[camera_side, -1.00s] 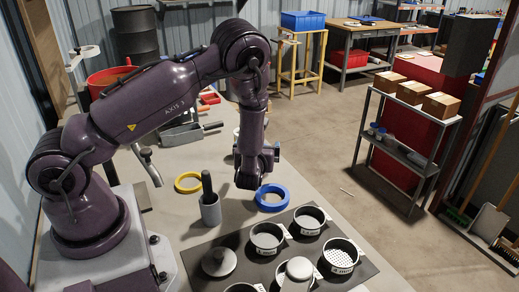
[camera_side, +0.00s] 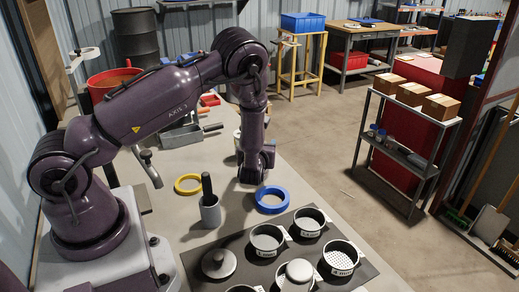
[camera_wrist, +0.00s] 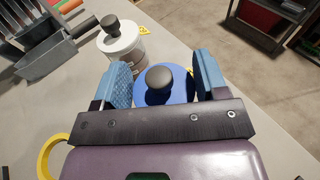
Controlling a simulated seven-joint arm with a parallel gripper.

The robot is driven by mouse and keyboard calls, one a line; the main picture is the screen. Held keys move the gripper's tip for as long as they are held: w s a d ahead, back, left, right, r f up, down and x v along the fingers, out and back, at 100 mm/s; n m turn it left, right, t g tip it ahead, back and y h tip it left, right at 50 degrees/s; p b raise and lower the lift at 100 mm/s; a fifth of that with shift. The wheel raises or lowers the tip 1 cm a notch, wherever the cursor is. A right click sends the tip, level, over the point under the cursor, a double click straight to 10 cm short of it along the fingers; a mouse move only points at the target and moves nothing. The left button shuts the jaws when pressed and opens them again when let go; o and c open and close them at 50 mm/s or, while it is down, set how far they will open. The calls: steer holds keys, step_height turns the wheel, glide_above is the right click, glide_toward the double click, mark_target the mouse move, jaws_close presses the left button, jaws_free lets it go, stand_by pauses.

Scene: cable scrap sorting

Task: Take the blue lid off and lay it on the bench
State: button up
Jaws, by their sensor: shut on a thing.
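The blue lid (camera_wrist: 180,93) with its round dark knob (camera_wrist: 159,77) shows in the wrist view, between the two blue finger pads of my gripper (camera_wrist: 163,83). The gripper is shut on the lid. Whatever is under the lid is hidden. In the side view my gripper (camera_side: 253,179) points down over the bench (camera_side: 222,157), behind the blue ring. I cannot make out the lid there. How high the lid is above the bench cannot be told.
A white canister (camera_wrist: 130,48) with a dark-knobbed lid stands close by, ahead-left in the wrist view. A blue ring (camera_side: 272,199), yellow ring (camera_side: 188,184) and grey cup with a dark handle (camera_side: 209,209) stand near. Grey trays (camera_wrist: 45,60) lie beyond.

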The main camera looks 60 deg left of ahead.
step_height(320, 180, up, 9)
steer(key=shift+r, duration=0.1)
steer(key=shift+s+r, duration=0.25)
steer(key=s+d+r+m+t+h, duration=0.1)
steer(key=d+r+m+t+h, duration=0.15)
steer(key=d, duration=0.75)
steer(key=s+d+r+m+t+h, duration=0.1)
steer(key=d+r+m+t+h, duration=0.15)
steer(key=d, duration=0.75)
steer(key=n+g+y, duration=0.8)
steer(key=n+g, duration=0.6)
steer(key=g, duration=0.3)
glide_above(233, 198)
step_height(233, 198, down, 11)
step_height(233, 198, down, 6)
steer(key=shift+s+r, duration=0.1)
steer(key=shift+r, duration=0.1)
steer(key=shift+f, duration=2.25)
steer(key=shift+f, duration=0.25)
